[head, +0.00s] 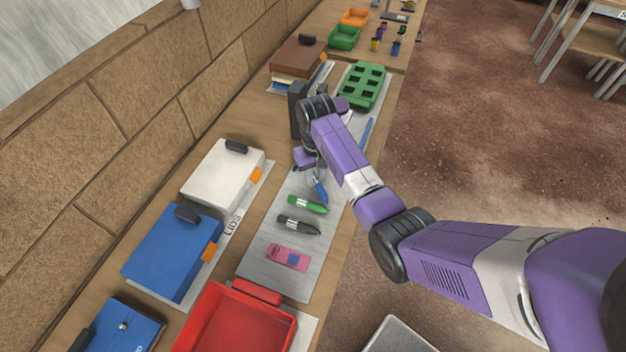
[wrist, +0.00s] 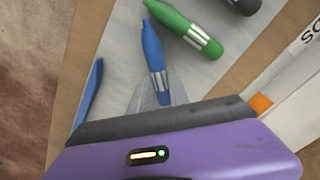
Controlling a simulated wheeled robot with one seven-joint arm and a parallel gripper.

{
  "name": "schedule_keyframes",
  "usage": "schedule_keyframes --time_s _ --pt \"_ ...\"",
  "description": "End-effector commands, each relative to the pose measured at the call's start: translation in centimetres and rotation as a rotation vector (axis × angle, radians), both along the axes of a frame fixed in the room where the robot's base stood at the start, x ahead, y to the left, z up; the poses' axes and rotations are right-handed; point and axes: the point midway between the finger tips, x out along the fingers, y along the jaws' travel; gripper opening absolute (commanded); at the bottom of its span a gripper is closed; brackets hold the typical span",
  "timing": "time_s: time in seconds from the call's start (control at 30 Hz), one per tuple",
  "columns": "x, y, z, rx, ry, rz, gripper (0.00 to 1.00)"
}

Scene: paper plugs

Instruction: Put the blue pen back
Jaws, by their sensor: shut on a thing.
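The blue pen (head: 320,190) is a short, thick marker with a pale band and a pointed tip. In the wrist view the blue pen (wrist: 152,48) points up and away from my gripper (wrist: 157,98). My gripper (head: 317,176) is shut on the pen's rear part, with a see-through finger showing beside it. The pen is over the light grey mat (head: 262,272), beside the green marker (head: 307,204). I cannot tell whether the pen touches the mat. The pen's rear end is partly hidden by the gripper.
A dark marker (head: 298,224) and a pink eraser (head: 288,257) lie on the mat. A thin blue stick (head: 367,131) lies near the table's right edge. A green holder with holes (head: 363,84) stands beyond my gripper. White and blue boxes line the left; a red tray (head: 238,322) is nearest.

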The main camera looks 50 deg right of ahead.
Motion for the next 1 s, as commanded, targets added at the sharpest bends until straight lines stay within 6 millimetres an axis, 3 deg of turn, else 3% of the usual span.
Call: schedule_keyframes --time_s 0.07,0.3,0.33,0.43,0.77,1.0 --pt "-0.2 0.0 -1.3 0.0 0.0 0.0 0.0" --pt "-0.2 0.0 -1.2 0.0 0.001 0.0 0.0" --pt "-0.2 0.0 -1.2 0.0 0.001 0.0 0.26" --pt "-0.2 0.0 -1.2 0.0 0.001 0.0 0.43" --pt "-0.2 0.0 -1.1 0.0 0.0 0.0 0.43" --pt "-0.1 -0.1 1.7 -0.002 -0.004 0.0 0.43"
